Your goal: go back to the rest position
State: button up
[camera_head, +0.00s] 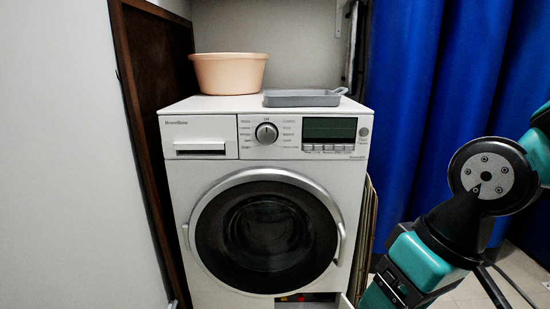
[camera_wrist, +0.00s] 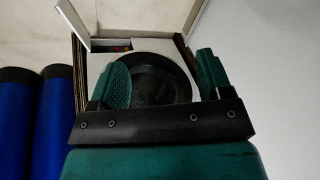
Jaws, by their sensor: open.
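My gripper (camera_wrist: 162,80) shows in the wrist view, with its two green fingers spread apart and nothing seen between them. The washing machine (camera_wrist: 187,55) is behind the fingers, and its dark round door (camera_wrist: 160,79) shows through the gap, apart from them. In the head view the white washing machine (camera_head: 202,181) stands in the middle with its round door (camera_head: 265,235) shut. My gripper is out of the head view; only bent teal and black arm links show at the right.
A peach basin (camera_head: 229,73) and a grey tray (camera_head: 301,99) sit on the machine. A small flap (camera_wrist: 97,18) stands open at its base, with red and yellow parts inside. Blue curtains (camera_head: 405,95) hang at the right; a pale wall (camera_head: 65,160) is on the left.

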jog(key=s+r+n, duration=0.2)
jog(key=s, duration=0.4)
notch_tip(320, 180, up, 37)
jog(key=w+p, duration=0.1)
jog(key=p, duration=3.6)
jog(key=shift+d+f+g, duration=0.15)
jog(key=shift+d+g, duration=0.1)
jog(key=shift+g, duration=0.05)
